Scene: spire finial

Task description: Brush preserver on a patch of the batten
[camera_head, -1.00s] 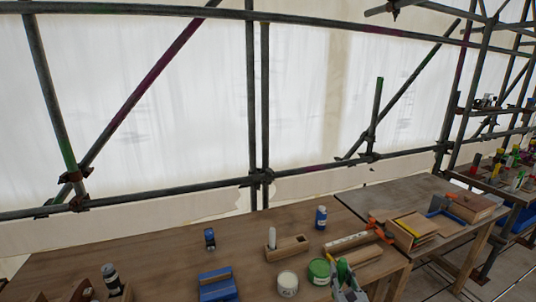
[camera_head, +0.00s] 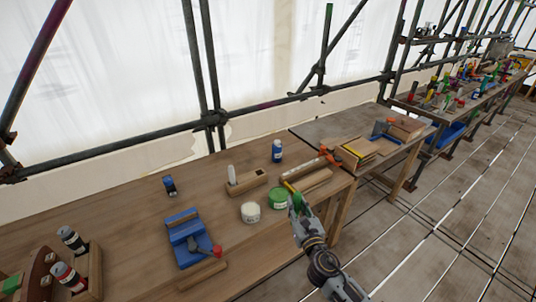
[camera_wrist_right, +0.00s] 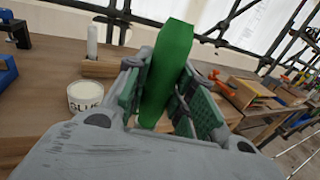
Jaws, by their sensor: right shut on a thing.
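A pale wooden strip (camera_head: 303,172), apparently the batten, lies beyond the tin. An orange clamp (camera_head: 330,158) is at its far end and a yellow piece (camera_head: 289,186) at its near end. My left gripper is not in view.
A white glue pot (camera_head: 250,212) stands left of the tin; it also shows in the right wrist view (camera_wrist_right: 86,98). Around it are a wooden holder (camera_head: 248,183), a blue bottle (camera_head: 277,151) and a blue vise-like tool (camera_head: 186,238).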

